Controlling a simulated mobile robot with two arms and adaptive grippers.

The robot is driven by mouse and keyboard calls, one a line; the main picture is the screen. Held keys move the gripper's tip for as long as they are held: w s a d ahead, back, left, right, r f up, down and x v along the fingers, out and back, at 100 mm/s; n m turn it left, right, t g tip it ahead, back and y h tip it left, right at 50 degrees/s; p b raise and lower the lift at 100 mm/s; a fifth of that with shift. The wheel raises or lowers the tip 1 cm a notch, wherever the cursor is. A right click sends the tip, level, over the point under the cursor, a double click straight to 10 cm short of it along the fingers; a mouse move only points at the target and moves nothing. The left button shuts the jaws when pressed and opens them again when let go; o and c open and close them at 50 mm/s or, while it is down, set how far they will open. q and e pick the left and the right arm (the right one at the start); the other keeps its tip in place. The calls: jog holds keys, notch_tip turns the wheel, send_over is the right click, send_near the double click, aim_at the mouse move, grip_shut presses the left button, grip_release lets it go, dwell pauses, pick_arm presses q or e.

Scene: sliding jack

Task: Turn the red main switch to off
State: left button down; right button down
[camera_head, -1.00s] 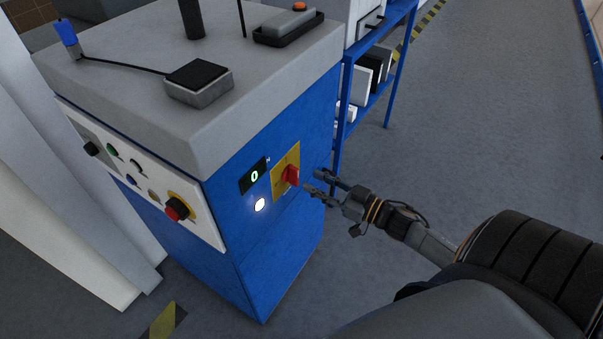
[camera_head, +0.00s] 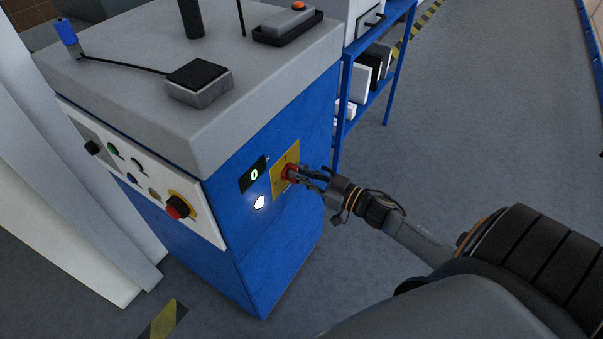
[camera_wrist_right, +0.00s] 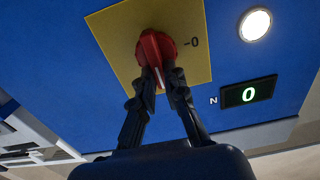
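The red main switch (camera_head: 289,173) sits on a yellow plate (camera_head: 279,181) on the blue side of the cabinet. In the right wrist view the red switch (camera_wrist_right: 155,46) has its handle pointing down the picture, with a white line at its lower end. A "0" mark stands to its right on the yellow plate (camera_wrist_right: 112,50). My right gripper (camera_head: 301,175) is at the switch. Its two fingers (camera_wrist_right: 157,74) lie on both sides of the handle and look closed on it. The fingertips hide part of the handle. My left gripper is not in view.
The cabinet (camera_head: 285,240) has a lit white lamp (camera_head: 259,202) and a display (camera_head: 254,175) reading 0 beside the plate. A control panel (camera_head: 130,165) with a red stop button (camera_head: 177,208) is on its left face. A blue shelf (camera_head: 347,105) stands behind. The floor to the right is clear.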

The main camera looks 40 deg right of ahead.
jog(key=shift+n, duration=0.3)
jog(key=n, duration=0.5)
jog(key=a+n, duration=0.1)
jog(key=n, duration=0.2)
jog(key=shift+s+f+b, duration=0.25)
jog(key=shift+f+b, duration=0.05)
jog(key=shift+b, duration=0.1)
jog(key=n, duration=0.1)
jog(key=n+b, duration=0.1)
jog(key=n, duration=0.2)
jog(key=shift+a+f+n, duration=0.15)
jog(key=shift+f+n, duration=0.15)
jog(key=n, duration=0.1)
jog(key=n+b, duration=0.1)
jog(key=n, duration=0.1)
jog(key=n+b, duration=0.1)
jog(key=shift+s+a+f+n, duration=0.1)
jog(key=shift+f+n, duration=0.15)
jog(key=shift+n, duration=0.15)
jog(key=shift+b, duration=0.3)
jog(key=c, duration=1.4)
grip_release()
jog(key=v, duration=1.2)
